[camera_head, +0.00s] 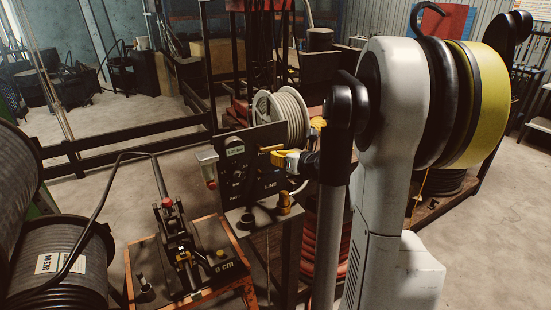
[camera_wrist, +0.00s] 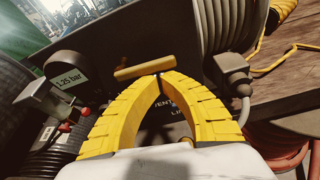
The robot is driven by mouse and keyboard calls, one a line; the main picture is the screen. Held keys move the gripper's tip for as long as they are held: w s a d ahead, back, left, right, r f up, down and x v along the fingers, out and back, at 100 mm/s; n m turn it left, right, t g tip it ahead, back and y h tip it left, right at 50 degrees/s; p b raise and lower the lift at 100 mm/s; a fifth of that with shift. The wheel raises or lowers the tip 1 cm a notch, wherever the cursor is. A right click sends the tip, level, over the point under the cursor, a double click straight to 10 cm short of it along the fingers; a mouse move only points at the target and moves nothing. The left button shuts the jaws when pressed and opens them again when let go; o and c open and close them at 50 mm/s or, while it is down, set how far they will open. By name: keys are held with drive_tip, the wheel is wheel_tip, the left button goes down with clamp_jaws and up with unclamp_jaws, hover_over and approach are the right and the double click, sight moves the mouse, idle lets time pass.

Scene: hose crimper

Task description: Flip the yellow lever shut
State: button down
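The yellow lever (camera_head: 271,149) is a short bar at the upper right of the dark upright panel (camera_head: 240,180). In the wrist view the lever (camera_wrist: 140,70) lies almost level, tilted slightly up to the right, just beyond my fingertips. My gripper (camera_head: 280,160) is at the panel face, close by the lever. In the wrist view my gripper (camera_wrist: 160,77) has its two yellow fingers arched together, tips meeting at the right part of the lever. I see nothing held between them. Whether the tips touch the lever I cannot tell. The lever's pivot is hidden.
A gauge display (camera_wrist: 68,82) reading 1.25 bar is left of the lever. A grey hose reel (camera_head: 290,115) stands behind the panel. A grey connector with cable (camera_wrist: 233,72) is to the right. An orange-framed bench (camera_head: 250,292) with a red-knobbed tool stands left.

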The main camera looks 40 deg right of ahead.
idle(0.3)
wheel_tip(320, 180, down, 5)
drive_tip(key=b, duration=0.4)
drive_tip(key=shift+w+d+r, duration=0.1)
drive_tip(key=shift+d+r, duration=0.05)
drive_tip(key=shift+r, duration=0.05)
drive_tip(key=w+a+r+p+v, duration=0.1)
drive_tip(key=p+v, duration=0.3)
drive_tip(key=v, duration=0.6)
drive_tip(key=a+n+g+y, duration=0.3)
drive_tip(key=a+n+g, duration=0.1)
drive_tip(key=a+n, duration=1.4)
drive_tip(key=s+a+n+g, duration=0.1)
drive_tip(key=s+a+n, duration=0.4)
drive_tip(key=n, duration=0.6)
drive_tip(key=s+a+n+g, duration=0.2)
drive_tip(key=s+a+n, duration=0.4)
drive_tip(key=a+n, duration=0.4)
drive_tip(key=shift+s+a+f+n+h, duration=0.2)
drive_tip(key=shift+s+f+n+h, duration=0.1)
drive_tip(key=shift+f+n, duration=0.2)
